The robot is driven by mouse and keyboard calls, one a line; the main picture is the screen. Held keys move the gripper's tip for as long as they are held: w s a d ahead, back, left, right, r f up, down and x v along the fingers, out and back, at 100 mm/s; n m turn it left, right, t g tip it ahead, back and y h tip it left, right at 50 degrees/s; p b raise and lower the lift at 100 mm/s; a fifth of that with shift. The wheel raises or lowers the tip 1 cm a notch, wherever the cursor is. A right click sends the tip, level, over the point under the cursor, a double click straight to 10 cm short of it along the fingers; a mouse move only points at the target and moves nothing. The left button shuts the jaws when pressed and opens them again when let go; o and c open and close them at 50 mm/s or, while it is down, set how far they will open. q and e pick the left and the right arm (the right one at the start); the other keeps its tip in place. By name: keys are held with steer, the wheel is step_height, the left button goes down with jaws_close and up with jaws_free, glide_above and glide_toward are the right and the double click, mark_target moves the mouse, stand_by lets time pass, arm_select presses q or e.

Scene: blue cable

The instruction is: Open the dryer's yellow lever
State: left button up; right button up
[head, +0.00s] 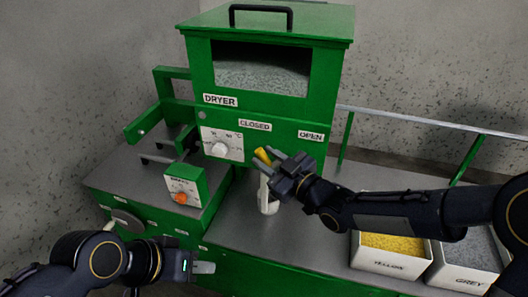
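The green dryer (270,110) stands at the back centre, with a hopper of grey granules behind its window. Its yellow lever (262,154) shows below the CLOSED label (255,125), to the left of the OPEN label (311,136). My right gripper (267,159) is at the lever, with its two grey fingertips close to the yellow part. The fingers partly hide the lever, so I cannot tell whether they touch it or how far they are parted. My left gripper (204,267) is low at the left, away from the dryer; its fingers overlap side-on.
A white container (268,197) stands below the lever, partly behind my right gripper. A dial (222,145) is on the dryer's left. A small green box with an orange knob (181,197) is at left. Bins labelled YELLOW (390,267) and GREY (466,276) stand at right.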

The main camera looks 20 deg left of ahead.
steer(key=shift+x, duration=1.2)
jaws_close()
